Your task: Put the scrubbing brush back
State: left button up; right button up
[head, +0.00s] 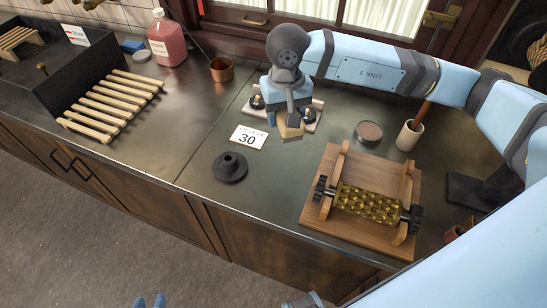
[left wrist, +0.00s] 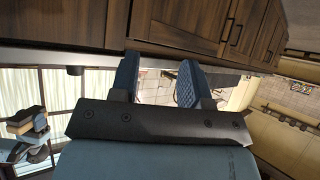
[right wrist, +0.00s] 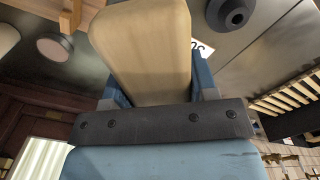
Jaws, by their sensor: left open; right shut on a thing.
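The scrubbing brush (right wrist: 145,45) is a pale wooden block between the fingers of my right gripper (right wrist: 155,80). In the head view, my right gripper (head: 289,115) points down at the counter, and a tan end of the brush (head: 291,131) shows below it. A pale holder with two dark knobs (head: 309,116) lies right behind and beside it, partly hidden by the gripper. I cannot tell whether the brush touches it. The bristles are not visible. My left gripper (head: 148,301) is open and empty, at the bottom edge, away from the counter; its spread fingers show in the left wrist view (left wrist: 158,82).
A card marked 30 (head: 248,138) and a black flanged piece (head: 230,167) lie left of the brush. A wooden board with a gold roller (head: 368,204), a round tin (head: 368,131) and a cup (head: 408,135) stand right. A slatted rack (head: 112,105) and copper pot (head: 222,69) stand left.

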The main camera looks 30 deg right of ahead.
jog(key=m+b, duration=0.1)
jog(key=b, duration=0.1)
jog(key=w+b, duration=0.1)
jog(key=b, duration=0.1)
jog(key=shift+w+d+f+m, duration=0.15)
jog(key=shift+w+f+m, duration=0.1)
jog(key=shift+m, duration=0.15)
jog(key=shift+s+r+b, duration=0.2)
jog(key=shift+r+b, duration=0.15)
jog(key=shift+b, duration=0.45)
jog(key=shift+d+r+m+b, duration=0.1)
jog(key=shift+r+m+b, duration=0.05)
jog(key=shift+m+b, duration=0.2)
jog(key=shift+w+d, duration=0.1)
send_over(283, 166)
jog(key=shift+m, duration=0.25)
notch_tip(283, 166, down, 14)
jog(key=shift+f, duration=0.15)
notch_tip(283, 166, down, 4)
jog(key=shift+f, duration=0.25)
jog(key=shift+w+f, duration=0.1)
jog(key=shift+f, duration=0.35)
pick_arm(q)
notch_tip(283, 166, down, 6)
jog(key=w, duration=0.1)
jog(key=shift+d+f+n, duration=0.2)
jog(key=shift+d+n, duration=0.1)
jog(key=shift+d, duration=0.15)
